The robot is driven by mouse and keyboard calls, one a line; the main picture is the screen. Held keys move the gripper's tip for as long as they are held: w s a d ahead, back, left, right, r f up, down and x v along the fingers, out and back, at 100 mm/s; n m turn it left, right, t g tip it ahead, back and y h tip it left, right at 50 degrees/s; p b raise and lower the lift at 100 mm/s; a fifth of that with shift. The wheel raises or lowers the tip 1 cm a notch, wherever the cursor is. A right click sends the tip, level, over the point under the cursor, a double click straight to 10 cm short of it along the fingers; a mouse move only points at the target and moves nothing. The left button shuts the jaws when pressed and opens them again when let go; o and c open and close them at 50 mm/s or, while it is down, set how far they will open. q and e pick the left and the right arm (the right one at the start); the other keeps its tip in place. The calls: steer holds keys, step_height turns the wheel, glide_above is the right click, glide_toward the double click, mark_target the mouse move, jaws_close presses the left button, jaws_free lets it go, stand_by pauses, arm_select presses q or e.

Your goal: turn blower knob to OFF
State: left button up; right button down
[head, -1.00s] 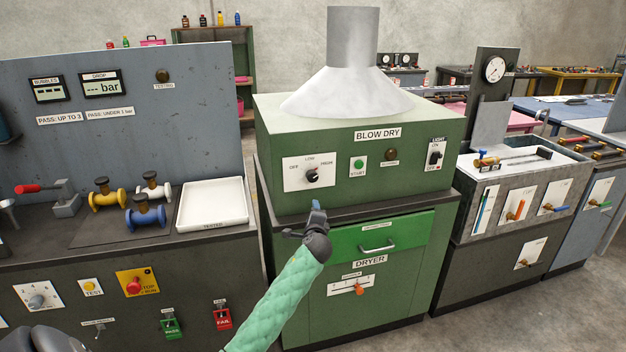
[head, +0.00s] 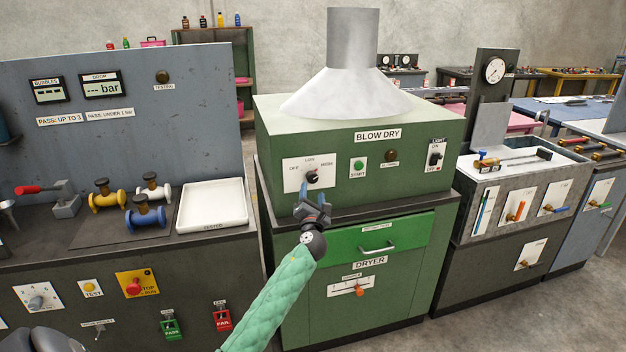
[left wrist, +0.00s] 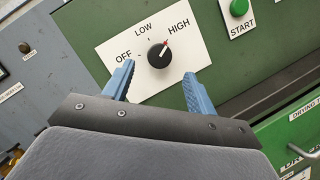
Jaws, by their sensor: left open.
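The blower knob (head: 312,177) is a black dial on a white plate (head: 295,176) on the front of the green BLOW DRY box (head: 375,160). In the left wrist view the knob (left wrist: 159,54) has a red mark pointing up and right, toward HIGH; OFF is at its left and LOW above. My left gripper (head: 314,192) is just below the knob in the head view. Its blue fingers are open and empty; in the left wrist view they (left wrist: 158,82) stand on either side, short of the knob and apart from it. My right gripper is not in view.
The green START button (head: 358,167) and the light switch (head: 435,155) are to the right of the knob. A dark ledge and the green drawer (head: 350,243) are below.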

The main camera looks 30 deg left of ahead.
mark_target(313, 180)
arm_select(q)
steer(key=shift+m, duration=0.6)
steer(key=shift+p+x, duration=0.75)
steer(key=shift+x, duration=3.15)
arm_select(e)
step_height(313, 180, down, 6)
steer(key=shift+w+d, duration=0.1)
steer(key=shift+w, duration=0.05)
arm_select(q)
steer(key=c, duration=1)
